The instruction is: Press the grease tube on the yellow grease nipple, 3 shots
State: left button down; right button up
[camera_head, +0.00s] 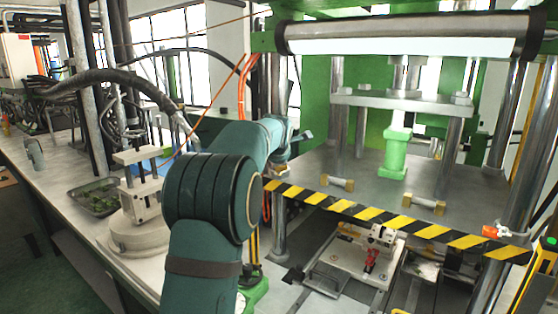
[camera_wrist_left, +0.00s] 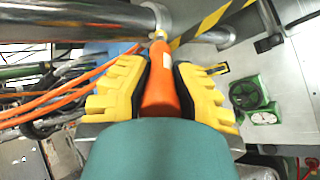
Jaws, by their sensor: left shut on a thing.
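My left gripper (camera_wrist_left: 160,70) shows in the left wrist view with its two yellow ribbed fingers shut on the orange grease tube (camera_wrist_left: 162,88). The tube points away from me, and its narrow tip is at a small yellow fitting (camera_wrist_left: 158,34), which looks like the grease nipple, beside a metal column. I cannot tell whether tip and fitting are pressed together or just apart. In the head view my teal left arm covers the gripper, the tube and the nipple. My right gripper is in neither view.
The press table has a black and yellow striped edge (camera_head: 400,222) close to my arm. Metal columns and orange hoses (camera_wrist_left: 60,105) are near the gripper. A green gauge unit (camera_wrist_left: 255,98) sits to the right in the wrist view. A bench (camera_head: 60,172) stands at the left.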

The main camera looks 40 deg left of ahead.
pick_arm(q)
jog(key=shift+w+a+f, duration=0.25)
jog(key=shift+w+f, duration=0.1)
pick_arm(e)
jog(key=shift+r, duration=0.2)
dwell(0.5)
pick_arm(q)
jog(key=shift+s+d+r, duration=0.15)
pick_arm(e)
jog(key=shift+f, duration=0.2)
pick_arm(q)
jog(key=shift+r, duration=0.1)
jog(key=shift+s+d+r, duration=0.25)
jog(key=shift+s+r, duration=0.1)
jog(key=shift+s, duration=0.05)
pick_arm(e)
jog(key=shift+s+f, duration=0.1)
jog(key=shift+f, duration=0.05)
